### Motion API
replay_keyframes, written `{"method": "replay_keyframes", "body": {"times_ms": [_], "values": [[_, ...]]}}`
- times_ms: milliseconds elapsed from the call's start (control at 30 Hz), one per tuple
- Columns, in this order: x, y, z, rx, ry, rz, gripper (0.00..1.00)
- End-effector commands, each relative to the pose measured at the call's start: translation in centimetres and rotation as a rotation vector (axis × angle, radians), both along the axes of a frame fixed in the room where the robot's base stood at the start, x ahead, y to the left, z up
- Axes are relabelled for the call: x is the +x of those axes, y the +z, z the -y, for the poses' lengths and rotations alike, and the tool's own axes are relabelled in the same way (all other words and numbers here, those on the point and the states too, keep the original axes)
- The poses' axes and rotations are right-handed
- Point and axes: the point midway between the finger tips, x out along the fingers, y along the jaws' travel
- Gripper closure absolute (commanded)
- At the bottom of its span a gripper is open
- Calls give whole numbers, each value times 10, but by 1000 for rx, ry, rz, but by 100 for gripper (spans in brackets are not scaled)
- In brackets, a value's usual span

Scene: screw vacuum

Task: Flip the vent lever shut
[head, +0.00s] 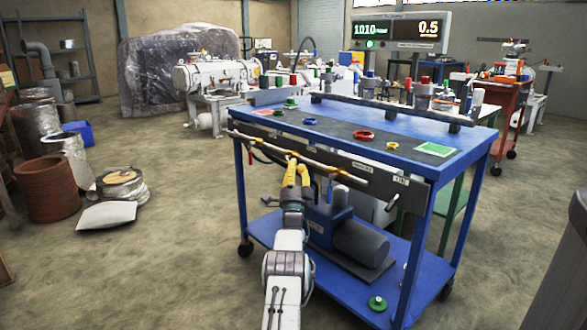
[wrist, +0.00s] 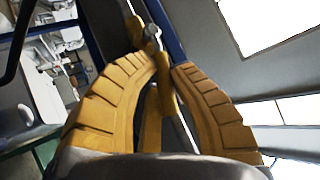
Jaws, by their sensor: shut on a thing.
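My gripper (head: 297,164) has yellow ribbed fingers and is at the front edge of the blue cart, against a thin silver pipe (head: 335,171) along the cart's dark front panel. In the wrist view my gripper (wrist: 168,68) is closed around a narrow yellow lever (wrist: 166,92), which looks like the vent lever. A silver fitting (wrist: 152,34) shows just beyond the fingertips. The fingers hide most of the lever in the head view, so its exact angle cannot be told.
The cart's top (head: 325,120) carries red, green and yellow rings. A pump motor (head: 360,243) sits on its lower shelf. A display (head: 400,31) behind reads 1010 and 0.5. Drums (head: 47,188) stand at left.

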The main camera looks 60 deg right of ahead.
Motion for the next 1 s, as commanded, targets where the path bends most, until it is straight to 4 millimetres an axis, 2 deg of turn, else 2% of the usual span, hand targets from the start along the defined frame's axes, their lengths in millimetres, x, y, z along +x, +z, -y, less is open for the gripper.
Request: {"method": "replay_keyframes", "body": {"times_ms": [33,367,767,1000], "values": [[-3,-1,2,2,-4,-1,80],[-1,-1,1,2,-2,-1,51],[-2,-3,-2,2,-1,-2,51],[-7,-12,-13,3,-1,-2,51]]}}
